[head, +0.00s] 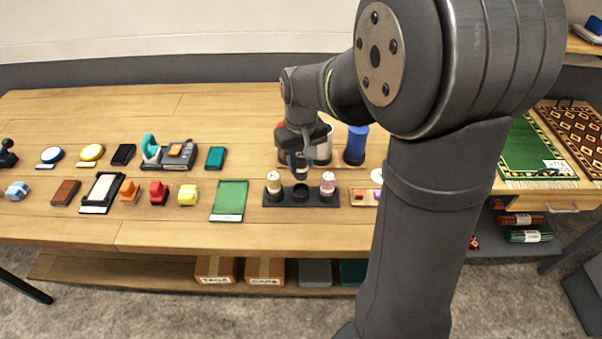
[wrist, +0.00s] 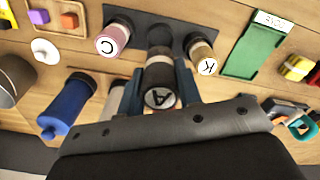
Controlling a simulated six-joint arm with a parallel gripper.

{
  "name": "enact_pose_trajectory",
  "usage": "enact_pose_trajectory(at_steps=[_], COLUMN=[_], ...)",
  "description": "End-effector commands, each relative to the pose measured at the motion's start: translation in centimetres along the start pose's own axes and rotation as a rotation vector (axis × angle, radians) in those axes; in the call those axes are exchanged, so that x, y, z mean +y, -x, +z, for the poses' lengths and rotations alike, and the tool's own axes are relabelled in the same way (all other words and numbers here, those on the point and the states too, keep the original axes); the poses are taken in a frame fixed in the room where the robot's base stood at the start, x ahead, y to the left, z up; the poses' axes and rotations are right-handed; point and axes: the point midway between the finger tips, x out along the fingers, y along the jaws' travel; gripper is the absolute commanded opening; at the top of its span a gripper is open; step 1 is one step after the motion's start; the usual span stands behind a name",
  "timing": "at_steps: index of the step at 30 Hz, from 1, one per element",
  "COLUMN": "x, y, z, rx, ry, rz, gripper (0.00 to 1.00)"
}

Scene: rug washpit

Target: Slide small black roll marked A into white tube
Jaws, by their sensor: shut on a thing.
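The small black roll marked A (wrist: 159,76) is between the fingers of my gripper (wrist: 155,92), its lettered end facing the wrist camera. My gripper (head: 298,167) is shut on it, just above the middle place of the dark rack (head: 315,203). That middle place looks empty in the head view. The white tube (head: 324,149) stands upright behind the rack, partly hidden by my gripper. In the wrist view the white tube (wrist: 98,114) is mostly hidden behind my gripper body.
Rolls marked K (head: 273,186) and C (head: 328,185) stand in the rack on either side. A blue tube (head: 356,145) stands right of the white one, and a red one (head: 280,145) is partly hidden at left.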

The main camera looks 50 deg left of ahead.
Motion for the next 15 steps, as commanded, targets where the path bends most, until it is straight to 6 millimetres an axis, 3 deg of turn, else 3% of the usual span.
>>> enact_pose_trajectory(at_steps=[7, 15], x=[1.8, 7.8], y=[2.9, 5.4], z=[-2.0, -7.3], rx=[0.002, 0.001], ry=[-0.003, -0.005], rz=[0.0, 0.0], gripper=[0.09, 0.09])
